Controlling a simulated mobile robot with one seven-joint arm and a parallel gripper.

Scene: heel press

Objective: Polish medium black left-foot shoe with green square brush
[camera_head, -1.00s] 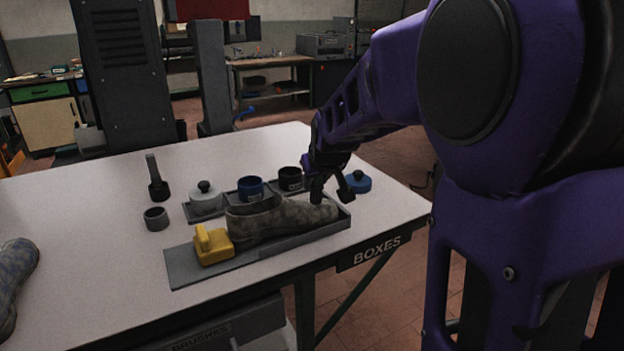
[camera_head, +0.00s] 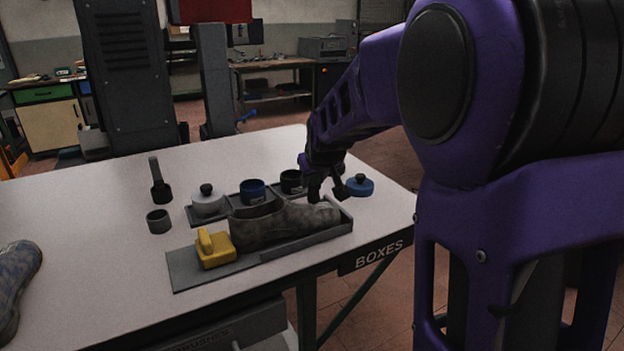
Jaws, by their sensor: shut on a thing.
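A dark grey-black, mottled shoe (camera_head: 268,223) lies in a shallow grey tray (camera_head: 318,238), with its toe to the right. The toe tip looks paler than the rest. My gripper (camera_head: 327,190) points down at the toe, its dark fingers at or just above it. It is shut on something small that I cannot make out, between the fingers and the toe. No green square brush can be made out. A yellow block-shaped brush (camera_head: 215,250) with a handle sits at the left end of the tray.
Behind the shoe are a white lidded pot (camera_head: 207,203), a blue pot (camera_head: 252,191), a black pot (camera_head: 291,182) and a blue lid (camera_head: 360,186). A dark handled tool (camera_head: 160,190) and grey cup (camera_head: 158,222) stand left. Another shoe (camera_head: 14,285) is at the left edge.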

